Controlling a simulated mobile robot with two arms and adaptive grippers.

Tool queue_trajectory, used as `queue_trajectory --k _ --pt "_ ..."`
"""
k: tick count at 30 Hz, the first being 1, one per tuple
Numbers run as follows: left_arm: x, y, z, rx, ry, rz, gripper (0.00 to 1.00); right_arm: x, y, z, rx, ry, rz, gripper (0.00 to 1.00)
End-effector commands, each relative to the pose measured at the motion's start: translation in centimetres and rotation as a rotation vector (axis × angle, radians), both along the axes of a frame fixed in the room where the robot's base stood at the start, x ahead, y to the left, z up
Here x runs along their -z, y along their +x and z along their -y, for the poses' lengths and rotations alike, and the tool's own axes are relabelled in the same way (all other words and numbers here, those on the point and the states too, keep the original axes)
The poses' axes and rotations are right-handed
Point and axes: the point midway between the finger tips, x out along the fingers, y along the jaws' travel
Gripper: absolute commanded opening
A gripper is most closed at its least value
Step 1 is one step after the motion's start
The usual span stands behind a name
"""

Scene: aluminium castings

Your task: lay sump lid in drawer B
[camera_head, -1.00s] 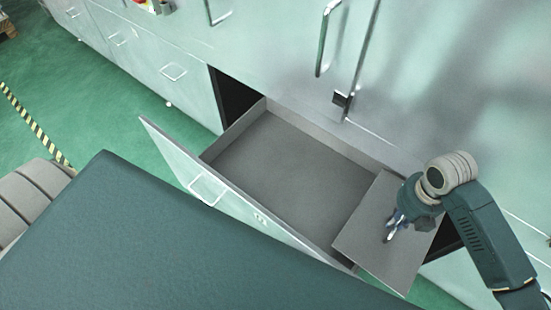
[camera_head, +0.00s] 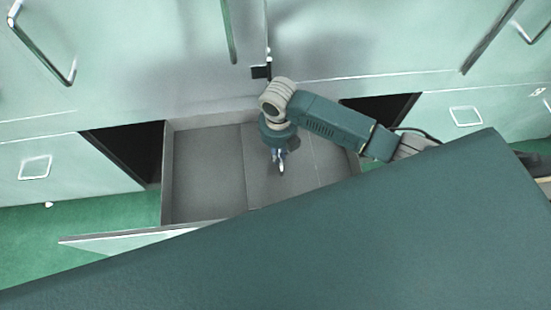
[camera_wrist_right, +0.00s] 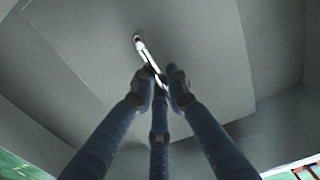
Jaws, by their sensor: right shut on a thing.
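The sump lid (camera_head: 260,183) is a flat grey plate with a bright metal handle. In the head view it lies across the right part of the open drawer (camera_head: 207,180), which I take to be drawer B; no label is readable. My right gripper (camera_head: 278,162) is shut on the lid's handle. In the wrist view its fingers (camera_wrist_right: 160,82) close around the handle (camera_wrist_right: 142,50), with the lid (camera_wrist_right: 85,65) behind. I cannot tell whether the lid touches the drawer floor. My left gripper is not in view.
The drawer's left part is empty. Pale green cabinets (camera_head: 140,70) with metal handles stand behind it. A dark opening (camera_head: 128,150) is left of the drawer, another (camera_head: 385,107) to the right. Green floor (camera_head: 60,235) shows at left.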

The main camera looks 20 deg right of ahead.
Motion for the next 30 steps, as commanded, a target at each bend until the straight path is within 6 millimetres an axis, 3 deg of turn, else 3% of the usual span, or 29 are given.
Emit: queue_trajectory --k 12,25,26,27,28,30 --pt "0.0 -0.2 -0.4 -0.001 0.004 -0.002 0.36 4.0 0.1 -0.1 0.001 0.001 0.003 0.0" --pt "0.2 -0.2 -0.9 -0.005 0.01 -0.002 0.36 4.6 0.2 -0.1 -0.001 0.002 0.005 0.0" --pt "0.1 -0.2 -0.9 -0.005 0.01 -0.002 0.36 4.7 0.1 0.0 0.0 0.001 0.002 0.2" --pt "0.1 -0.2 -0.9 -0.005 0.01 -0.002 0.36 4.6 0.0 0.0 0.0 0.001 0.002 0.28" --pt "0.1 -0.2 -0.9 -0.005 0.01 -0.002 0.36 4.6 0.0 0.0 0.0 0.001 0.002 0.33" --pt "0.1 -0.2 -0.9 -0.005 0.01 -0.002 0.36 4.6 0.0 0.0 0.0 0.001 0.002 0.33"
